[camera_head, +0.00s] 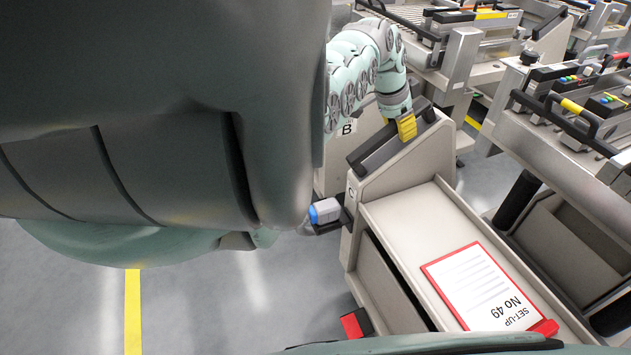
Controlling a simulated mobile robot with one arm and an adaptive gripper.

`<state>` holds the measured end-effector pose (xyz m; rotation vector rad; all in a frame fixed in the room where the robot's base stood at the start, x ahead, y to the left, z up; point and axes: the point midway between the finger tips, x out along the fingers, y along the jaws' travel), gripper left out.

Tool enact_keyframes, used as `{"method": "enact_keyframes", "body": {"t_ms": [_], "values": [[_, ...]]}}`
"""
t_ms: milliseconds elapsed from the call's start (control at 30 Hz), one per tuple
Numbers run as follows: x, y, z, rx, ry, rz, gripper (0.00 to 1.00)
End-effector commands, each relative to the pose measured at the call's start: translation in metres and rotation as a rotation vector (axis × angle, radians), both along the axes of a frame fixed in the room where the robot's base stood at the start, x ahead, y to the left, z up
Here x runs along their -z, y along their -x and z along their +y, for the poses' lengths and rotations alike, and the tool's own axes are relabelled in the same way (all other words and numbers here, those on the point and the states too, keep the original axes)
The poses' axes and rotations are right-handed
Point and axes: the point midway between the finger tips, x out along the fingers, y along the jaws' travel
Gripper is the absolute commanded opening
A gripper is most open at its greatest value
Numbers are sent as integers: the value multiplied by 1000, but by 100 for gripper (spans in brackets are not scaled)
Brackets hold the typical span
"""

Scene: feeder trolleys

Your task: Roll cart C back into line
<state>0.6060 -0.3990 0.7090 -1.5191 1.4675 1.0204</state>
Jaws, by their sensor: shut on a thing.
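Cart C (405,178) is a beige trolley in the middle of the head view, with a "C" label on its near corner post. A dark handle bar (376,152) with a yellow grip (406,127) runs along its sloped top end. My gripper (402,117) is shut on the handle at the yellow grip. My wrist hides most of the fingers. A red-framed card (485,287) reading "SET-UP No 49" lies on the cart's deck. My own arm covers the left of the view, and the cart's lower front is cut off.
Cart B, with its "B" label (347,127), stands just beyond cart C. Machines with black rails (567,118) stand at the right and back. A blue-ended grey part (325,211) juts out beside cart C. Grey floor with a yellow line (133,310) is open at lower left.

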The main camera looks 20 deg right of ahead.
Motion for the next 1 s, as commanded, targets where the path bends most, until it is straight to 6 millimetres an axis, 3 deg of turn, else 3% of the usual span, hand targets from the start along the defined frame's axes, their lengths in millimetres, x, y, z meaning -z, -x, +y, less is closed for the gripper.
{"method": "enact_keyframes", "body": {"t_ms": [467,500,800,1000], "values": [[-4,2,-5,7,13,-2,0],[-4,2,-5,7,13,-2,35],[-2,1,-2,3,5,0,64],[-1,0,-1,1,3,0,64]]}}
